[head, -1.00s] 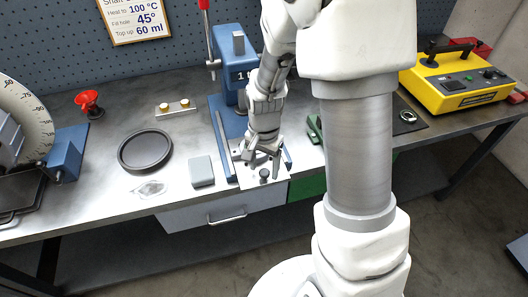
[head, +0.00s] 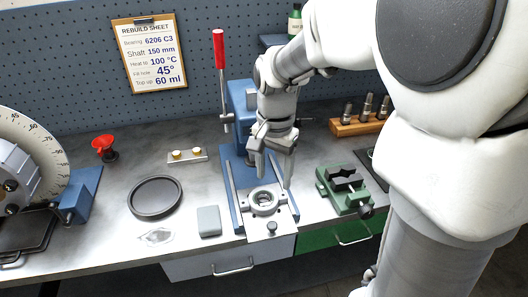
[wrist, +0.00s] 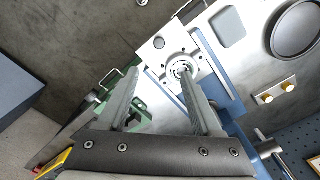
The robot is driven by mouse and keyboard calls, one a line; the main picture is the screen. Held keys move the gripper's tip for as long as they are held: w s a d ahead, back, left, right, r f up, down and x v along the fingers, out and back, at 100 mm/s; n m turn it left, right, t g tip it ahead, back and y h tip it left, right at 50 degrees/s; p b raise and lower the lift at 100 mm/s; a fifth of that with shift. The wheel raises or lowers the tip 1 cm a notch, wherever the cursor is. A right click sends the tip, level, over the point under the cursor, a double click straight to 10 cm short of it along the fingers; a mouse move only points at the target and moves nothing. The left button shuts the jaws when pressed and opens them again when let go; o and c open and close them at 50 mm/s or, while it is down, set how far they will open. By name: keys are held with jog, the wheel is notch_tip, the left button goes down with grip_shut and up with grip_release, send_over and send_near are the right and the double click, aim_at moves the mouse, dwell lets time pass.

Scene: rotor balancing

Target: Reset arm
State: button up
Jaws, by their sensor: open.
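My gripper (head: 273,182) is open and empty. In the head view it hangs, fingers down, in front of the blue press (head: 242,102) and above the press's sliding plate (head: 285,220). A round metal ring-shaped part (head: 264,201) sits on that plate below my fingers. In the wrist view my gripper (wrist: 156,84) shows two spread fingers with nothing between them. One finger overlaps the ring-shaped part (wrist: 180,60) in that view; I cannot tell the gap. My arm hides part of the press and the bench's right side.
A green vise (head: 343,188) stands right of the plate. A wooden rack (head: 350,127) with several metal pieces is behind it. The press has a red-handled lever (head: 219,50).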

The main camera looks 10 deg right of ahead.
dwell(0.4)
jog(key=s+d+r+n+t, duration=0.2)
jog(key=s+r+n+t, duration=0.3)
jog(key=s, duration=0.9)
jog(key=shift+s+r+n+t, duration=0.15)
jog(key=shift+r+n+t, duration=0.15)
jog(key=shift+r+n, duration=1.55)
